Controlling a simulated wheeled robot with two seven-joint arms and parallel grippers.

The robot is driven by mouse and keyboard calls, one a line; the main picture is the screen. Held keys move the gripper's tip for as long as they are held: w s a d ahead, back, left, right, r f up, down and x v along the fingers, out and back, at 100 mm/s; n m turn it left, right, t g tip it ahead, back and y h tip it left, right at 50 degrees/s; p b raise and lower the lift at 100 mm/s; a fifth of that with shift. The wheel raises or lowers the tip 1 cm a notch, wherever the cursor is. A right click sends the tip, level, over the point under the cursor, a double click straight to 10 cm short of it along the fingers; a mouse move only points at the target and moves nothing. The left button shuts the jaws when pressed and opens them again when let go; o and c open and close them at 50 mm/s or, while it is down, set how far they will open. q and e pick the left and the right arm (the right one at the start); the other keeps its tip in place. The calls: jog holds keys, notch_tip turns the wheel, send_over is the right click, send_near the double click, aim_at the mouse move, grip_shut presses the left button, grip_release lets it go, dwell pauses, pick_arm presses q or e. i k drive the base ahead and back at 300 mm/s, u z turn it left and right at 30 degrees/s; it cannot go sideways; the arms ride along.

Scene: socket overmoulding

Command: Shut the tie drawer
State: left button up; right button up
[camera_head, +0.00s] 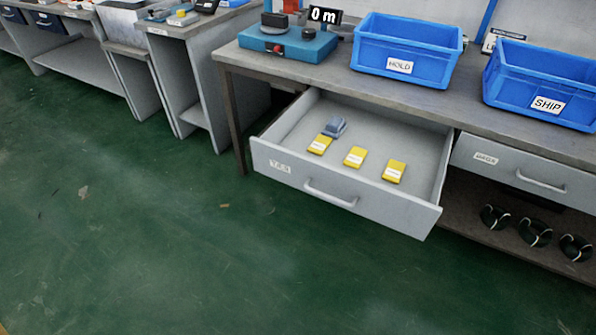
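The tie drawer (275,177) is a grey drawer pulled well out from under the workbench, with a label at the left of its front that seems to read TIES. Its bar handle (330,194) is in the middle of the front. Inside lie three yellow packs (355,157) with white labels and a blue-grey object (334,127) behind the leftmost pack. Neither of my grippers shows in the head view, and nothing touches the drawer front.
A blue HOLD bin (400,67) and a blue SHIP bin (546,104) stand on the workbench (340,82), beside a teal device (290,43). A second drawer (515,173) at right is shut. Dark coils (535,232) lie on the lower shelf. The green floor (180,240) in front is clear.

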aim_at(410, 207)
jog(key=z, duration=0.1)
jog(key=i, duration=0.75)
jog(key=z, duration=1.45)
jog(key=k, duration=0.3)
jog(key=u, duration=0.6)
